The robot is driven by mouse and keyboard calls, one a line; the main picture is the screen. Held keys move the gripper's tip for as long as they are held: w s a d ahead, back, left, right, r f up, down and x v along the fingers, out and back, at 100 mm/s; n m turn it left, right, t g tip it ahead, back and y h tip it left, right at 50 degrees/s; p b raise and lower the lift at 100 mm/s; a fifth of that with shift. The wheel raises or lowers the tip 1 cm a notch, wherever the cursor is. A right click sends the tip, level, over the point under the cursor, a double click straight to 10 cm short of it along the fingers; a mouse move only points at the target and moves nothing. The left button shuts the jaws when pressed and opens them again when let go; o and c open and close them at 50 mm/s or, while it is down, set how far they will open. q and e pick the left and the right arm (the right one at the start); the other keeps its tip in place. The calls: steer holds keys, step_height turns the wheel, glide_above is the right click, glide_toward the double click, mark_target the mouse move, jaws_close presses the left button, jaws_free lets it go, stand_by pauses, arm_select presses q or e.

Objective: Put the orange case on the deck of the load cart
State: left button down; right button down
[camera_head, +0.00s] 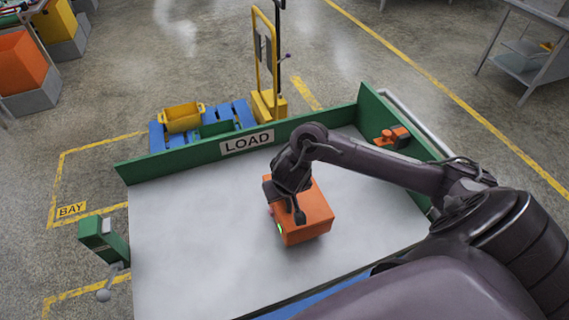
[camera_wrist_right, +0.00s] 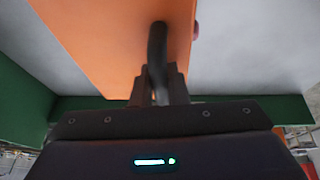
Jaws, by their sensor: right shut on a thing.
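The orange case (camera_head: 312,212) is a box with a dark handle (camera_wrist_right: 157,50), seen over the pale deck (camera_head: 185,235) of the load cart, whose green wall carries a LOAD sign (camera_head: 247,142). My right gripper (camera_head: 298,208) is at the case, and in the right wrist view its fingers (camera_wrist_right: 159,86) are shut on the dark handle. The orange face (camera_wrist_right: 105,40) fills the upper left of that view. Whether the case's underside touches the deck cannot be told. My left gripper is not in view.
A small orange object (camera_head: 392,138) sits in the deck's far right corner. Green walls edge the far and right sides. A green post (camera_head: 103,240) stands at the left edge. Beyond are a blue pallet (camera_head: 160,138) with a yellow bin (camera_head: 182,118). The deck's left part is bare.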

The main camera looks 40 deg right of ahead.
mark_target(284, 202)
steer(key=shift+f+b, duration=0.8)
steer(key=shift+f, duration=1.3)
steer(key=c, duration=1.4)
jaws_free()
steer(key=shift+f, duration=0.1)
steer(key=p+v, duration=0.6)
steer(key=v, duration=0.5)
steer(key=shift+w, duration=0.1)
steer(key=shift+s+a+r+p, duration=0.1)
steer(key=shift+s+r+p, duration=0.2)
steer(key=shift+r+p, duration=0.35)
steer(key=shift+f, duration=0.1)
